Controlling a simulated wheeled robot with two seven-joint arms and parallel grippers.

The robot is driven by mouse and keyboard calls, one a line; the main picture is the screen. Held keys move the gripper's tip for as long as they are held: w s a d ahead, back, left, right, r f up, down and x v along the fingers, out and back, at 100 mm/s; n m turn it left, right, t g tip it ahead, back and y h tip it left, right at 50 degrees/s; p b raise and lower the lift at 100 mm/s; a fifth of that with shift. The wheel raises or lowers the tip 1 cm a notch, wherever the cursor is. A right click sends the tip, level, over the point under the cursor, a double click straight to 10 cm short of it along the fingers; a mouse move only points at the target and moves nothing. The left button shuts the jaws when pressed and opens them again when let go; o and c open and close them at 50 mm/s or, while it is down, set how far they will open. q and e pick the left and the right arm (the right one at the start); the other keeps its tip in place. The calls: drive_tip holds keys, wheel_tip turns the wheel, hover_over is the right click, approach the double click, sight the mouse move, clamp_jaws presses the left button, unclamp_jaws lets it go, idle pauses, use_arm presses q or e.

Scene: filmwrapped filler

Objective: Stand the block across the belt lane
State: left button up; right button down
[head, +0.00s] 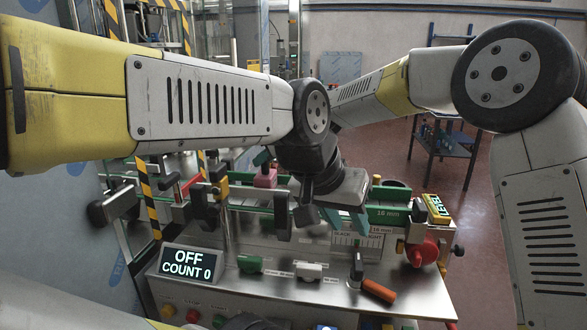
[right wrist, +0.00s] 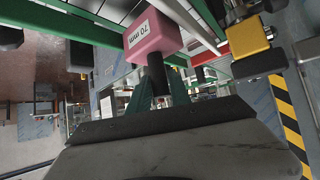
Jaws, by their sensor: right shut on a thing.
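The pink block (head: 265,178) shows at the belt lane, partly behind my arm parts. In the right wrist view, the pink block (right wrist: 152,35) carries a "70 mm" label and has a black stem. My right gripper (right wrist: 162,92) is shut on that stem with its green fingers. In the head view my right gripper (head: 262,158) is mostly hidden; a teal finger shows above the block. I cannot tell whether the block touches the belt. My left gripper (head: 346,220) points down over the front right of the machine, its teal fingers apart and nothing visible between them.
The belt lane's green rails (head: 245,194) run across the machine, with black clamps around them. My two arms cross close together.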

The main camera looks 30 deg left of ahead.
drive_tip(key=shift+f, duration=1.3)
drive_tip(key=shift+f, duration=0.15)
drive_tip(key=c, duration=1.2)
unclamp_jaws()
drive_tip(key=shift+r, duration=0.2)
drive_tip(key=v, duration=1.2)
drive_tip(key=shift+d, duration=0.1)
